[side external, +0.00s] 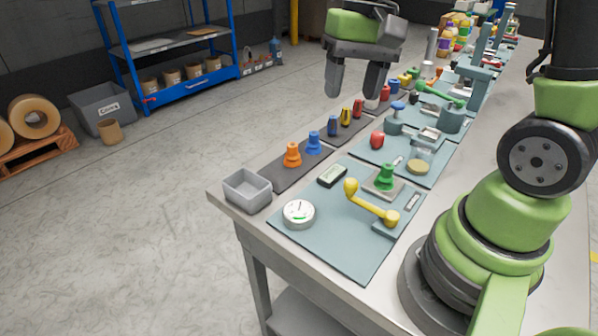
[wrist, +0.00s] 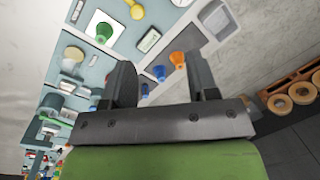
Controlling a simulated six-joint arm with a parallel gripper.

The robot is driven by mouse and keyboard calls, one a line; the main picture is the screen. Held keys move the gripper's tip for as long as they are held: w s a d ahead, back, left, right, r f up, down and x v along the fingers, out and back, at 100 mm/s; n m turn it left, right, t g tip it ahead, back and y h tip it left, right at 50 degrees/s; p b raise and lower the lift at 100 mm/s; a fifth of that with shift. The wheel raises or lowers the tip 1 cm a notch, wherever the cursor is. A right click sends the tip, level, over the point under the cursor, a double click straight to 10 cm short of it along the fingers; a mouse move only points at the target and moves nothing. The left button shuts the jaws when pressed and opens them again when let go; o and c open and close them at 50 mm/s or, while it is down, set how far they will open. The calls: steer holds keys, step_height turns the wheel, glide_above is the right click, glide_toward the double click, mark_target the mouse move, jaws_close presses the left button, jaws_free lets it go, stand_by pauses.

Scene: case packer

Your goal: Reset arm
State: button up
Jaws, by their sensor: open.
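My gripper (side external: 357,82) hangs in the air above the far-left edge of the workbench (side external: 262,236), fingers pointing down. Its two dark fingers are apart with nothing between them. In the wrist view my gripper (wrist: 163,85) also shows open and empty. Beyond the fingers in that view are an orange knob-shaped piece (wrist: 177,58) and a blue one (wrist: 159,72) on the bench. In the side view the orange piece (side external: 292,155) and the blue piece (side external: 314,143) stand upright on a dark strip.
A grey bin (side external: 247,190) sits at the bench corner. A dial gauge (side external: 298,213), a yellow handle (side external: 370,205) and a green knob (side external: 385,178) are on the near mat. Taller fixtures (side external: 452,118) stand farther back. Open floor lies left of the bench.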

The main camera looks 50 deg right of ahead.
steer(key=s+a+r+n+t, duration=0.3)
steer(key=s+a+r+t, duration=0.3)
steer(key=s, duration=0.4)
steer(key=shift+a+r+t, duration=0.25)
steer(key=shift+r+t, duration=0.15)
steer(key=shift+r, duration=0.35)
